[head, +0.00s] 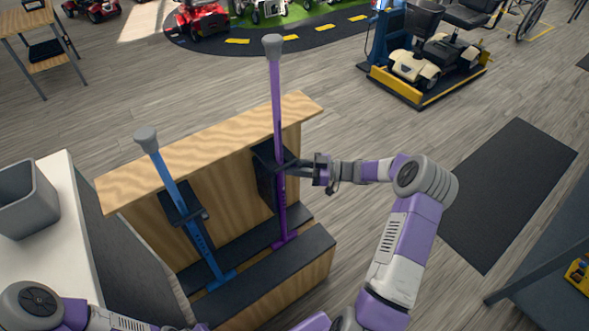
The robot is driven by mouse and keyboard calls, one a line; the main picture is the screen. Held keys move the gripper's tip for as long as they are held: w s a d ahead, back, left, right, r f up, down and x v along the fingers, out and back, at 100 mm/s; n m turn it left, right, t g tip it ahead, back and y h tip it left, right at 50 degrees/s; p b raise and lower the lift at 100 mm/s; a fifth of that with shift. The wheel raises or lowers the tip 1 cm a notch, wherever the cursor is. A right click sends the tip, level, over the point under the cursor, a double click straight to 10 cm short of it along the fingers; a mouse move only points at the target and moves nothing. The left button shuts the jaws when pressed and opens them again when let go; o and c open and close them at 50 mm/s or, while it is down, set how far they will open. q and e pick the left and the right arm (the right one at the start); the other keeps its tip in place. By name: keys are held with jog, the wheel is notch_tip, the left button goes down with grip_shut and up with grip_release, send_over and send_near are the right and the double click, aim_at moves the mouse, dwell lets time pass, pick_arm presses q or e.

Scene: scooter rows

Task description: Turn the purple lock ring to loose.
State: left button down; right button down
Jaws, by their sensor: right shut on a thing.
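A purple pole (277,105) with a grey knob on top stands almost upright in a black holder (266,172) on the wooden stand. My right gripper (292,167) reaches in from the right and is shut at the pole's middle, on the purple lock ring. The ring is small and mostly hidden by the fingers and holder, so its turn position cannot be made out. My left arm shows at the bottom left, but its gripper is outside the view.
A blue pole (170,178) with a grey knob leans in its own holder on the same wooden stand (200,148), left of the purple one. A grey bin (27,205) sits on a white counter at left. Open floor and a dark mat (512,190) lie at right.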

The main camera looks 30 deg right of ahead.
jog(key=shift+w, duration=0.1)
dwell(0.5)
jog(key=c, duration=1.1)
grip_release()
jog(key=shift+d, duration=0.15)
jog(key=v, duration=0.7)
jog(key=shift+d+p, duration=0.2)
jog(key=shift+p, duration=0.2)
